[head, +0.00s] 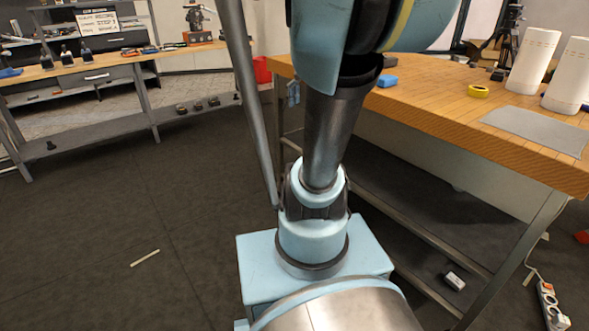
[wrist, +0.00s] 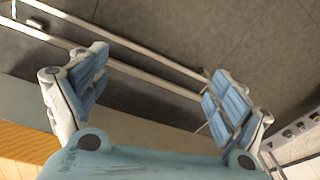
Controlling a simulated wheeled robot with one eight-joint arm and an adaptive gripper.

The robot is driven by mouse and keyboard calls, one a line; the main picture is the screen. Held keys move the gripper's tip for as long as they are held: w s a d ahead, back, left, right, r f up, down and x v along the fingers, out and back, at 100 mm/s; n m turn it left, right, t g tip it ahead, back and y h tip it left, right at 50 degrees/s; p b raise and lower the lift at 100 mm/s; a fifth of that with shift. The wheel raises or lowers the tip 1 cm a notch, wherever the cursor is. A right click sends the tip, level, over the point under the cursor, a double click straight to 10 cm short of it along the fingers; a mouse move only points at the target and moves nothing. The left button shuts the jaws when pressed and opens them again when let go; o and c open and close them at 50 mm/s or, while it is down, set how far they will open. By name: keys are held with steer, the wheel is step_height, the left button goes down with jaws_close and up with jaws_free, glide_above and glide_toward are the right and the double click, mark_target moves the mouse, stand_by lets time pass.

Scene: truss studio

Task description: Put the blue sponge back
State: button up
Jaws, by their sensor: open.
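A small blue block that looks like the blue sponge (head: 387,81) lies on the wooden bench top (head: 440,112), near its left end, just right of my arm in the head view. My gripper (wrist: 158,80) is open and empty in the wrist view, its two blue-padded fingers wide apart. Between and beyond the fingers are metal rails and dark floor, with a strip of wooden top at the lower left. The sponge does not show in the wrist view. My gripper is not visible in the head view, so its distance to the sponge cannot be told.
A grey mat (head: 537,130), a yellow tape roll (head: 478,91) and two white cylinders (head: 533,60) (head: 568,75) are on the bench. A power strip (head: 551,305) lies on the floor at right. A second workbench (head: 75,68) stands at left. The floor between is mostly clear.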

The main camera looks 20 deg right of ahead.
steer(key=s+a+f+n, duration=0.3)
steer(key=s+f+n, duration=0.2)
steer(key=f, duration=0.2)
steer(key=s+a+f+n, duration=0.4)
steer(key=s+f+n, duration=0.1)
steer(key=f, duration=0.2)
steer(key=shift+s+f+n+t, duration=0.3)
steer(key=shift+s+f+t, duration=0.1)
steer(key=shift+a, duration=0.1)
